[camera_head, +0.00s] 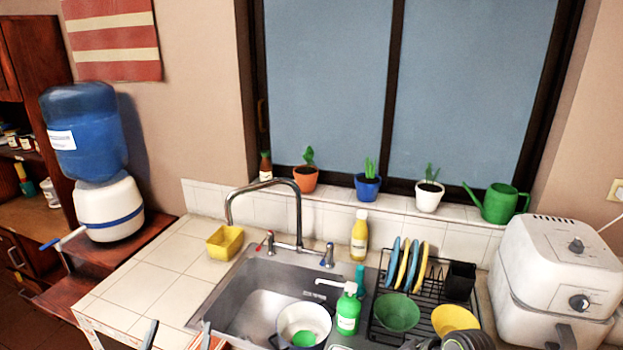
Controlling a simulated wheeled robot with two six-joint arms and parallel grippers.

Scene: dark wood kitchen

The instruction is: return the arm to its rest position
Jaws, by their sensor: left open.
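My left gripper (178,336) shows at the bottom edge of the head view, left of the sink. Only its two fingertips show. They stand well apart, with nothing visible between them, in front of the tiled counter (150,290). The rest of the left arm is cut off by the frame. I do not see my right gripper.
The sink (250,303) holds a pot (288,322). A green soap bottle (348,312), dish rack (381,288) and white air fryer (550,265) stand to the right. A yellow container (225,243) sits behind the left gripper. The left counter is mostly clear.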

